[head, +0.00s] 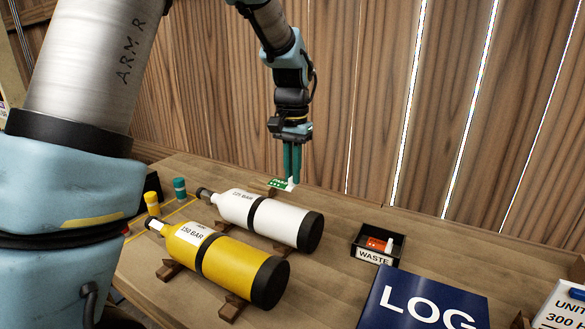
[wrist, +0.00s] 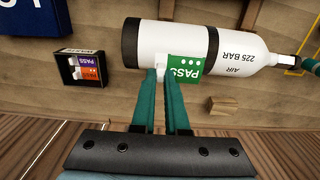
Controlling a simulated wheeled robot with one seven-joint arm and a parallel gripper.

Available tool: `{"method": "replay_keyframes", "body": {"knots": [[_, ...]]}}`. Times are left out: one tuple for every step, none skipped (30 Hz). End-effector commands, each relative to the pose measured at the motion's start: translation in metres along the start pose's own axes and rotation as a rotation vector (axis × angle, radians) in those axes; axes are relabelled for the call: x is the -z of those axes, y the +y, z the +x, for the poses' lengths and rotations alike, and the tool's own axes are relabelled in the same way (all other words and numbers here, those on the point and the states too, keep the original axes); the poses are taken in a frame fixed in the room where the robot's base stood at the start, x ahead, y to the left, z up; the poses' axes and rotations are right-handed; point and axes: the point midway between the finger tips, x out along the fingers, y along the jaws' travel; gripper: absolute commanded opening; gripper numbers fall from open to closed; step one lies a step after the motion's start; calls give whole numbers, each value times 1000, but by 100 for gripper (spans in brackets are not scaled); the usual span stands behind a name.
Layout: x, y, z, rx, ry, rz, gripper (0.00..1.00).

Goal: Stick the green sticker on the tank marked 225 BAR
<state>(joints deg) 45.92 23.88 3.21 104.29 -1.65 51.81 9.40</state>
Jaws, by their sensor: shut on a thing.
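The white tank (head: 235,207) lies on its side on wooden chocks, its label reading 225 BAR. It also shows in the wrist view (wrist: 165,42), with the words AIR and 225 BAR. The green sticker (head: 278,184) is marked PASS in the wrist view (wrist: 186,72). My gripper (head: 291,181) is shut on the sticker's white tab, behind and above the white tank in the head view. In the wrist view the sticker overlaps the tank's side; I cannot tell whether they touch. A yellow tank (head: 225,262) marked 150 BAR lies in front.
Teal (head: 179,188) and yellow (head: 152,203) cylinders stand left. A plank wall stands behind the bench.

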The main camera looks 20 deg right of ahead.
Motion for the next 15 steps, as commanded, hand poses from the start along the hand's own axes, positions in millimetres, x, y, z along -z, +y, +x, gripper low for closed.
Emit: {"method": "replay_keyframes", "body": {"knots": [[0, 0, 8, 0, -1, 0, 0], [0, 0, 11, 0, -1, 0, 0], [0, 0, 15, 0, -1, 0, 0], [0, 0, 18, 0, -1, 0, 0], [0, 0, 20, 0, -1, 0, 0], [0, 0, 24, 0, -1, 0, 0], [0, 0, 27, 0, -1, 0, 0], [0, 0, 30, 0, -1, 0, 0], [0, 0, 34, 0, -1, 0, 0], [-1, 0, 37, 0, -1, 0, 0], [-1, 0, 40, 0, -2, 0, 0], [-1, 0, 43, 0, -2, 0, 0], [-1, 0, 45, 0, -2, 0, 0], [-1, 0, 47, 0, -2, 0, 0], [-1, 0, 49, 0, -1, 0, 0]]}}
